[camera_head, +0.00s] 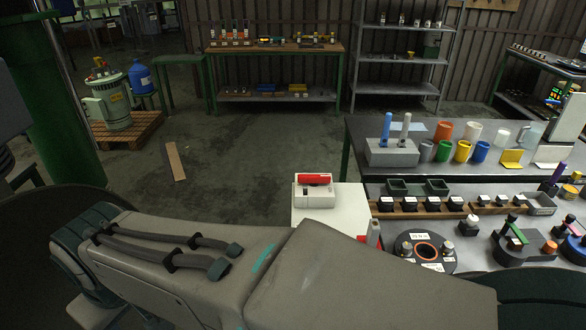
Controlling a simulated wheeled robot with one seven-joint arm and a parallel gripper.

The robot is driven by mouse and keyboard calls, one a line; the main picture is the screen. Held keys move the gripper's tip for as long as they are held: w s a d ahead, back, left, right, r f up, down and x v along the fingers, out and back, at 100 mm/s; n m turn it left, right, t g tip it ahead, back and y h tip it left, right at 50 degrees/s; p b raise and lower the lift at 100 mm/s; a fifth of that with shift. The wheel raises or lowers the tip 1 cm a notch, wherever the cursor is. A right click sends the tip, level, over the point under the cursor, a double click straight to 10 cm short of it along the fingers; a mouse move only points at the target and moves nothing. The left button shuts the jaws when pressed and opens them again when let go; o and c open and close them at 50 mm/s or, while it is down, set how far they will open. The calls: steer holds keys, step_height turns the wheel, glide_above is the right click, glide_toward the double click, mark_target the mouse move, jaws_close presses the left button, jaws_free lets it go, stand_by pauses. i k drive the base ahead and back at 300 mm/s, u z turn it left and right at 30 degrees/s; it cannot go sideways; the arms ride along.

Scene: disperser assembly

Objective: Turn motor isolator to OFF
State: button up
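A small light-grey box with a red bar-shaped part (314,179) on it, which looks like the motor isolator (318,198), sits on a white cabinet (340,196). The red part lies crosswise, left to right in the picture. Any ON or OFF marking is too small to read. My grey arm crosses the bottom of the view in front of the cabinet and hides its lower part. My gripper is not in view, so its distance from the isolator cannot be told.
A pallet (131,136) with a drum stands at back left. Shelves line the wall. The floor (225,165) left of the cabinet is mostly clear.

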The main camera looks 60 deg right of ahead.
mark_target(314, 179)
steer(key=i, duration=0.55)
steer(key=z, duration=2.8)
steer(key=i, duration=0.5)
steer(key=u, duration=0.05)
